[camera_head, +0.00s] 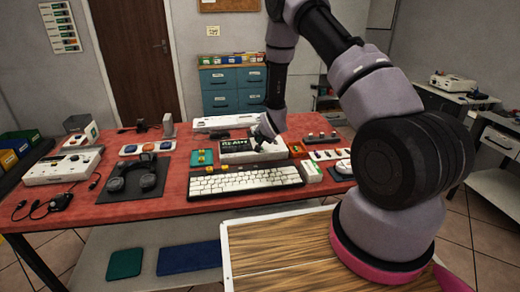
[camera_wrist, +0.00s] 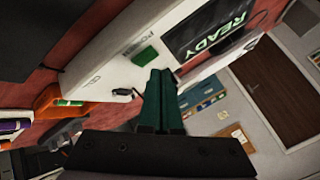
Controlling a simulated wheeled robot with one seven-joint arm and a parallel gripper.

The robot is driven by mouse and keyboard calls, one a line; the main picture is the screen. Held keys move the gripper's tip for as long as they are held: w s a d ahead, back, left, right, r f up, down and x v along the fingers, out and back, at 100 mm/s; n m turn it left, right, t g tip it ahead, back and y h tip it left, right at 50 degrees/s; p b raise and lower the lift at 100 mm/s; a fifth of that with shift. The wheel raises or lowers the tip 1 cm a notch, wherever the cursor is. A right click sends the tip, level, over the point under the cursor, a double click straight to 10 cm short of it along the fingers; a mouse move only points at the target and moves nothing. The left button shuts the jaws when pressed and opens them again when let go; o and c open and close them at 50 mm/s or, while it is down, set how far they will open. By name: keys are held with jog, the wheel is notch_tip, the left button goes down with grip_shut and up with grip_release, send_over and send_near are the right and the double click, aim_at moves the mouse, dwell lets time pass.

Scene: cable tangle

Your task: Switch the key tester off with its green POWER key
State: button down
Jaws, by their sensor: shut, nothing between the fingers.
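The key tester (camera_head: 252,157) is a white box with a dark screen, standing behind the keyboard on the red table in the head view. Its screen (camera_wrist: 210,32) is lit and reads READY in green in the wrist view. The green key (camera_wrist: 145,55) sits on the tester's white face beside the screen. My gripper (camera_wrist: 162,73) is shut and empty, its dark green fingertips close to the green key in the picture; I cannot tell whether they touch the tester. In the head view my gripper (camera_head: 266,132) is over the tester's right part and hides the green key.
A white keyboard (camera_head: 245,181) lies in front of the tester. A small black part (camera_wrist: 126,92) is beside the green key on the tester's face. Headphones (camera_head: 140,175) on a dark mat and another white device (camera_head: 65,166) stand to the left.

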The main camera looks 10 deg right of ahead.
jog(key=shift+f, duration=0.45)
jog(key=shift+f, duration=0.4)
dwell(0.5)
jog(key=shift+r, duration=0.9)
notch_tip(320, 180, up, 6)
dwell(0.5)
